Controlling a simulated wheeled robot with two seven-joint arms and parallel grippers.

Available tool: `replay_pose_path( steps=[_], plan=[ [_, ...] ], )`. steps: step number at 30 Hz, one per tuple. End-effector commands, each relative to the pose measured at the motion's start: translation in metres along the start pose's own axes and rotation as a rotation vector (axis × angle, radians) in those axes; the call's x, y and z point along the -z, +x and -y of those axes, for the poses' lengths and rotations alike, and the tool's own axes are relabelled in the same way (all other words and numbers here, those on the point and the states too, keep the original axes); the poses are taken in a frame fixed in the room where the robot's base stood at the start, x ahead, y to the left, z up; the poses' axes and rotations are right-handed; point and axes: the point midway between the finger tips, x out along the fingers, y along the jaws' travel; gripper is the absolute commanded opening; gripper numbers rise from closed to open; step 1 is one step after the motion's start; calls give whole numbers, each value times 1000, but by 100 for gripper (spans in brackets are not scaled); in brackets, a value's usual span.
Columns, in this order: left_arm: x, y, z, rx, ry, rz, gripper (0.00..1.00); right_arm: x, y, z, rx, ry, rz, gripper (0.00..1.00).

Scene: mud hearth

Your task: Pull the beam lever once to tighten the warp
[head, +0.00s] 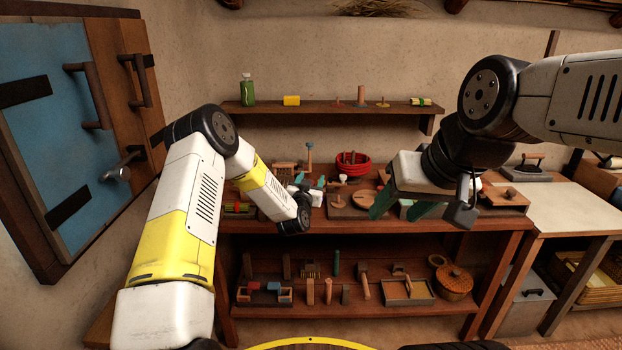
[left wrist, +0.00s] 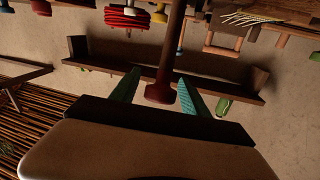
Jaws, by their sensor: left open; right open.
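A brown rod with a dark red rounded end (left wrist: 166,72), which looks like the beam lever, stands between the two teal fingers of my left gripper (left wrist: 158,92) in the left wrist view. The fingers are open, with a gap on each side of the rod's end. In the head view my left gripper (head: 310,184) is over the workbench, small and partly hidden by its wrist; I cannot clearly pick out the lever there. My right gripper (head: 403,208) is open and empty above the right part of the bench.
The workbench (head: 470,222) holds a red coil (head: 353,163), a blue-topped peg (head: 309,155) and wooden blocks close to my grippers. A wall shelf (head: 330,108) runs behind. Below, a lower shelf holds several small tools. A blue panel with handles (head: 50,120) is at left.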

Motion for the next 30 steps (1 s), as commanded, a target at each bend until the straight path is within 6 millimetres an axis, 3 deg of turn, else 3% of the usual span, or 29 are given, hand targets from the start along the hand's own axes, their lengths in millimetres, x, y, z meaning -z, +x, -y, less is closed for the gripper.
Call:
replay_pose_path(
  steps=[8,15,17,30],
  plan=[
    [0,2,0,-1,0,0,54,0,0,0,0,0,0,52],
    [0,2,0,-1,0,0,9,0,0,0,0,0,0,52],
    [0,2,0,-1,0,0,0,0,0,0,0,0,0,52],
    [0,2,0,-1,0,1,0,0,0,0,0,0,0,52]
  ],
)
